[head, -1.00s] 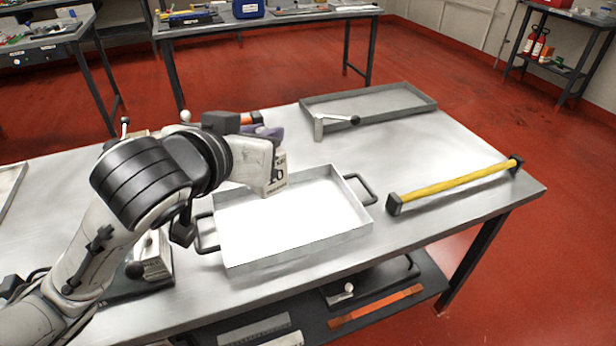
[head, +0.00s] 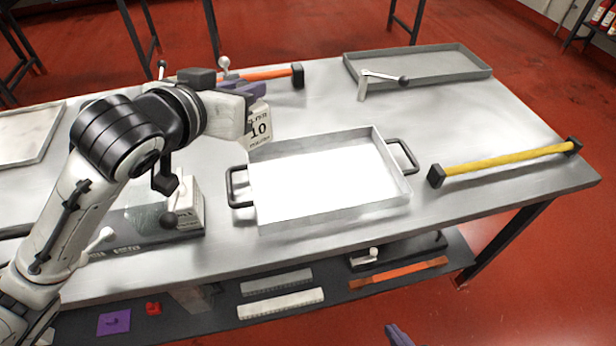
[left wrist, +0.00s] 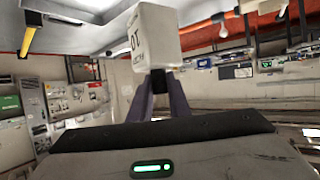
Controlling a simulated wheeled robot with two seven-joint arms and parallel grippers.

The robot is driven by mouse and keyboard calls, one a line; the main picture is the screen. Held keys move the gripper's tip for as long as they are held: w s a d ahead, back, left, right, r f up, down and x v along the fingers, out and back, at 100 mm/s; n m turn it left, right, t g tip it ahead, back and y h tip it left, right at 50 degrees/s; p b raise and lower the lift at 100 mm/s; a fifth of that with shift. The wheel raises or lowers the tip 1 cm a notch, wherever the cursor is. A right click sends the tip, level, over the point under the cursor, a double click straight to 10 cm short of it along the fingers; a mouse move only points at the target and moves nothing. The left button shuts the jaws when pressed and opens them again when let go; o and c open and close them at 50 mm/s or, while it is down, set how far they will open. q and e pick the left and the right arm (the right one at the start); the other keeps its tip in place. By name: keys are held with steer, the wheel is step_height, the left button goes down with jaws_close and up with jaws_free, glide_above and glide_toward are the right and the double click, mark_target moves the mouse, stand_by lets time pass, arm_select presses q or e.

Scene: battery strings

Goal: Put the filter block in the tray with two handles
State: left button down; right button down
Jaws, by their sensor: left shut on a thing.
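The filter block, a white block marked "10" (head: 259,128), is held in the air by my left gripper (head: 252,92). In the left wrist view the block (left wrist: 155,35) stands between the purple fingers (left wrist: 160,97), which are shut on it. In the head view it appears just behind the back left corner of the tray with two handles (head: 330,218). This shallow metal tray has dark handles at its left and right ends and looks empty. A purple tip at the bottom edge appears to be my right gripper (head: 398,336); its opening cannot be told.
A yellow bar (head: 505,162) lies right of the tray. A grey tray without visible handles (head: 420,77) and a lever piece (head: 385,80) are behind. An orange bar (head: 270,72) lies behind my left gripper. Another tray (head: 28,160) is far left. A lower shelf holds several parts.

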arm_select(q)
steer(key=w+d+f+m+g+h, duration=0.1)
steer(key=w+d+f+m+h, duration=0.1)
steer(key=d, duration=0.4)
steer(key=w+d+f+m+g+h, duration=0.1)
steer(key=w+d+f+m+h, duration=0.15)
steer(key=d, duration=0.35)
step_height(320, 180, down, 11)
steer(key=d, duration=0.1)
steer(key=shift+w+g+b, duration=0.25)
steer(key=shift+g+b, duration=0.05)
steer(key=shift+h, duration=0.25)
steer(key=shift+f, duration=0.1)
steer(key=c, duration=1.7)
jaws_free()
steer(key=shift+o, duration=0.2)
